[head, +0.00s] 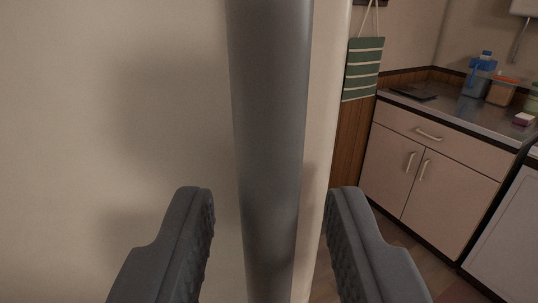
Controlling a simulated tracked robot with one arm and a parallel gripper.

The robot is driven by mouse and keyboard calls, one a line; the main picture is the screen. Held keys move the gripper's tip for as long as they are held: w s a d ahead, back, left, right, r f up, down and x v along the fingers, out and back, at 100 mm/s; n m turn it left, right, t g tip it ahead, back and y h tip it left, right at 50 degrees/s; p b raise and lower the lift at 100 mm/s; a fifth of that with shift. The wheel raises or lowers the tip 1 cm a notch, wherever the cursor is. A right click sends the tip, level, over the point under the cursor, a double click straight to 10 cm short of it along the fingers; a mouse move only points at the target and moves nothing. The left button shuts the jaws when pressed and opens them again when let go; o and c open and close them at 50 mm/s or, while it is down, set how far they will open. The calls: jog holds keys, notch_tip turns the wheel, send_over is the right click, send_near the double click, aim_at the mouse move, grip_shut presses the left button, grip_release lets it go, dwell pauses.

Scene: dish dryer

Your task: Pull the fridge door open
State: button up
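The fridge door (120,100) is a broad cream panel that fills the left of the view. Its grey vertical bar handle (272,120) runs from top to bottom near the door's right edge. My gripper (268,200) is open, with one dark grey finger on each side of the handle. Gaps show between both fingers and the bar in this view. Whether the fingertips reach past the bar in depth is hard to tell. Whether the door is closed cannot be told, as its seam is not visible.
A cabinet (435,170) with a drawer and two doors stands at the right. Its metal counter (450,108) holds containers and a blue bottle (481,68). A green striped towel (362,70) hangs on the wall. A white appliance (510,235) stands at the far right.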

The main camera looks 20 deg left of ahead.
jog(key=shift+x, duration=0.95)
jog(key=shift+c, duration=0.3)
grip_shut()
jog(key=shift+s, duration=0.1)
